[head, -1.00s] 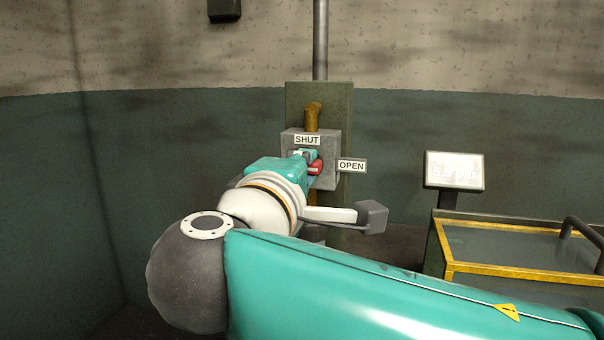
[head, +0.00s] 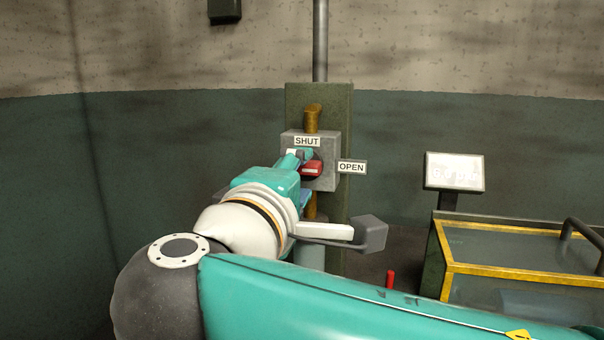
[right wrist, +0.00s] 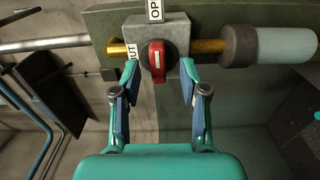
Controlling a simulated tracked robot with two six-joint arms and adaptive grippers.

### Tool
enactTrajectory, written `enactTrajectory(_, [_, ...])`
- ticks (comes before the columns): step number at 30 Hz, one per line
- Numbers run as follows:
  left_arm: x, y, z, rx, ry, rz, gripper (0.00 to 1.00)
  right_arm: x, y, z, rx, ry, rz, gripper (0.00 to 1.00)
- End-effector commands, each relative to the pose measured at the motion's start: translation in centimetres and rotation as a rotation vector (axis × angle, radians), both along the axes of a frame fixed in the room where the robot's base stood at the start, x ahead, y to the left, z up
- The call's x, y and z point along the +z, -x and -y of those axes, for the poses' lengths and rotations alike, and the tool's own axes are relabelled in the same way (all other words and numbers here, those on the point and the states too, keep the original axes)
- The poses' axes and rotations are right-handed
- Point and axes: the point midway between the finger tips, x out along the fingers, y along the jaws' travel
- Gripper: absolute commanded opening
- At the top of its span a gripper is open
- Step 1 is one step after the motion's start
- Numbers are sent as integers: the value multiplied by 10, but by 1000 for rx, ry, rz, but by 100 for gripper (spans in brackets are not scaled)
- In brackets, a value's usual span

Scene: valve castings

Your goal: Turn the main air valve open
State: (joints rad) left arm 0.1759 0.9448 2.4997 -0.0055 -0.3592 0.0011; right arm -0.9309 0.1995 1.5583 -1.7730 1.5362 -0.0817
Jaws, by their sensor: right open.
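The valve is a grey box (head: 328,178) on the wall panel, with a red handle (head: 312,168) on a dark round hub. A SHUT label (head: 307,141) is above it and an OPEN label (head: 352,166) to its right. The handle lies sideways, in line with the OPEN label; this line-up also shows in the right wrist view (right wrist: 157,62). My right gripper (right wrist: 159,72) is open, its fingertips apart on either side of the handle, with visible gaps. In the head view its arm hides part of the box's lower left. My left gripper is not in view.
A brass pipe (head: 312,117) enters the box from above, with a grey pipe (head: 320,40) higher up. A lit display (head: 455,171) with washed-out text stands right, beside a yellow-framed glass case (head: 520,231). A small red post (head: 390,278) stands before the case.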

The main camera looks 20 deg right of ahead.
Motion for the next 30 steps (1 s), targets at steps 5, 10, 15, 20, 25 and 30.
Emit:
enactTrajectory(5, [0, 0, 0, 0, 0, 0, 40, 0, 31, -22, 6, 2, 1, 44])
enactTrajectory(10, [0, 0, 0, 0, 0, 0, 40, -1, 57, -40, 4, 1, -1, 44])
enactTrajectory(15, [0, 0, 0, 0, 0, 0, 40, -1, 73, -51, 2, 1, -1, 44])
enactTrajectory(20, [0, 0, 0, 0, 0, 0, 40, -2, 78, -53, 0, 0, -1, 44])
enactTrajectory(25, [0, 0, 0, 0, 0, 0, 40, -2, 78, -53, 0, 0, -2, 44])
enactTrajectory(30, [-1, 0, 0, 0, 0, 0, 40, -2, 78, -53, 0, 0, -1, 44])
